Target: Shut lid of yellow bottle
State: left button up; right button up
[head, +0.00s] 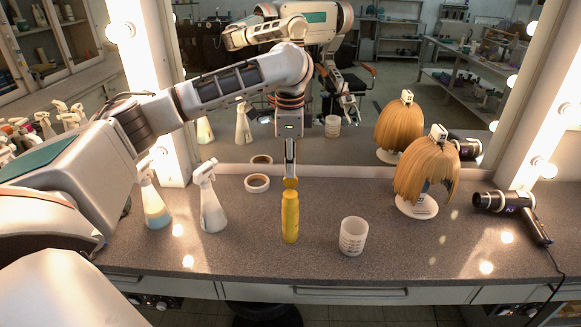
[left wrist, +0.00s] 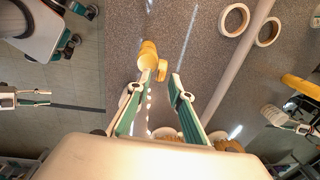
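The yellow bottle (head: 290,218) stands upright on the counter in the head view. Its orange-yellow lid (head: 291,183) shows at the top, right under my left gripper (head: 290,172). In the left wrist view the bottle (left wrist: 149,48) is beyond the fingertips, and the small lid piece (left wrist: 162,71) sticks out at the side of its mouth, apparently open. My left gripper (left wrist: 161,78) points down with its fingers apart and nothing between them; whether a fingertip touches the lid is unclear. My right gripper (left wrist: 42,97) shows small at the left of the wrist view, fingers apart and empty.
Two spray bottles (head: 211,205) and a tape roll (head: 257,183) stand left of the bottle. A white cup (head: 353,236), a wig on a stand (head: 426,175) and a hair dryer (head: 510,202) are to the right. A mirror (head: 345,110) rises behind the counter.

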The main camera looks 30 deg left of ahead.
pick_arm(q)
jog(key=shift+f, duration=0.65)
pick_arm(e)
jog(key=shift+d, duration=0.15)
pick_arm(q)
grip_shut()
pick_arm(e)
jog(key=shift+d, duration=0.1)
